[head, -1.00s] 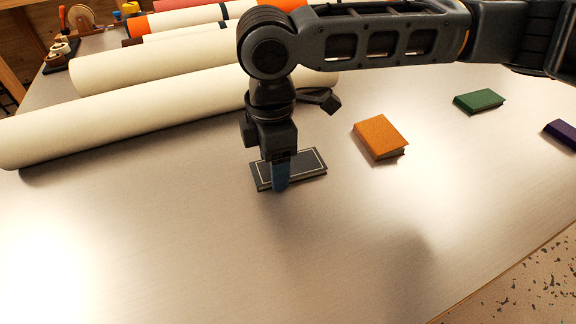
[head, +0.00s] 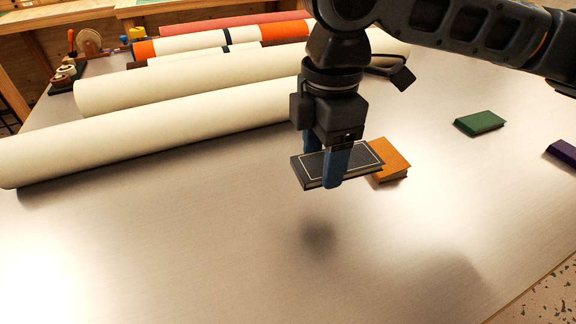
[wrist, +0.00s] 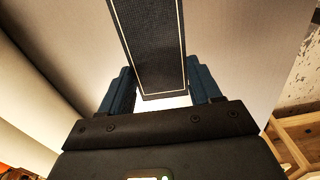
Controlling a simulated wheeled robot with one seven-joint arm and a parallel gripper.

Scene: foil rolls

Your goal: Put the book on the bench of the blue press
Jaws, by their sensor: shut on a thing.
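A dark book with a pale border line (head: 362,160) is held in my gripper (head: 324,168) above the table, with a shadow on the table below it. The gripper's blue fingers are shut on the book across its width. In the wrist view the book (wrist: 150,45) extends away between the two fingers (wrist: 160,95). An orange book (head: 392,158) lies on the table behind and to the right, partly hidden by the held book. A green book (head: 480,123) and a purple book (head: 562,152) lie farther right. No blue press shows in the head view.
Long cream rolls (head: 150,140) lie across the left and back of the table (head: 200,250). Behind them are rolls with orange bands (head: 285,31) and a red roll (head: 240,20). A tape dispenser (head: 88,42) stands at the back left. The front of the table is clear.

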